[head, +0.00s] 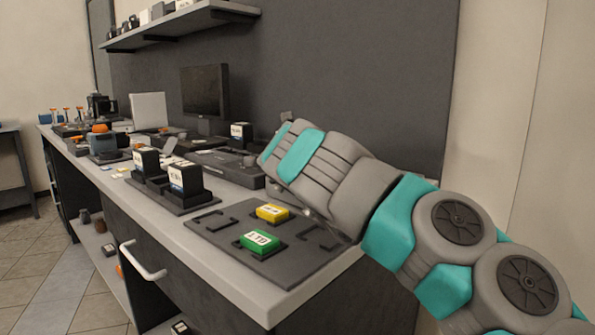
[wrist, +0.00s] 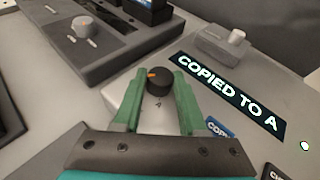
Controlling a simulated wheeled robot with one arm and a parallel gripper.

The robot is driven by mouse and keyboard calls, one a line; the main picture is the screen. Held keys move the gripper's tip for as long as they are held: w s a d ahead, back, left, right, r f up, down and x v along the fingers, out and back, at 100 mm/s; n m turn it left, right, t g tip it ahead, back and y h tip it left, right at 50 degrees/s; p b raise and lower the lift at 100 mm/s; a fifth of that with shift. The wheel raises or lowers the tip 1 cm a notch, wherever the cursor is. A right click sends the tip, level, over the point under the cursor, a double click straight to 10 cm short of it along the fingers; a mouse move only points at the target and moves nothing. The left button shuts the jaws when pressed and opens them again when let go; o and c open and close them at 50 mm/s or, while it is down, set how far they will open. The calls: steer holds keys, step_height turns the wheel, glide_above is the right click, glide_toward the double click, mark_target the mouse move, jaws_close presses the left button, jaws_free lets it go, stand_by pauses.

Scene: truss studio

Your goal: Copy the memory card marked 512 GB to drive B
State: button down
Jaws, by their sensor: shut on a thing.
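In the wrist view my gripper (wrist: 160,84) has its green fingers closed on either side of a black knob (wrist: 158,75) with an orange mark. The knob sits on a light grey box. A dark display (wrist: 228,95) beside it reads "COPIED TO A". A blue label (wrist: 219,130) starting "COP" is partly hidden by my right finger. In the head view my gripper is hidden behind my arm. A yellow card (head: 272,212) with unreadable print and a green card (head: 261,240) marked "1 TB" sit on a dark tray (head: 222,246). I cannot make out a 512 GB mark.
Two black upright blocks (head: 186,178) with white labels stand in a dark holder left of the tray. A dark device with a grey dial (wrist: 84,27) and a small grey box with a lever (wrist: 222,42) lie beyond my gripper. A monitor (head: 204,91) stands farther back.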

steer(key=shift+m+h, duration=0.6)
steer(key=shift+h, duration=0.1)
steer(key=shift+c, duration=2.4)
jaws_free()
steer(key=shift+s+a, duration=0.1)
steer(key=shift+s, duration=0.05)
steer(key=b+v, duration=0.1)
steer(key=v, duration=0.6)
steer(key=shift+s+r, duration=0.2)
steer(key=shift+s, duration=0.05)
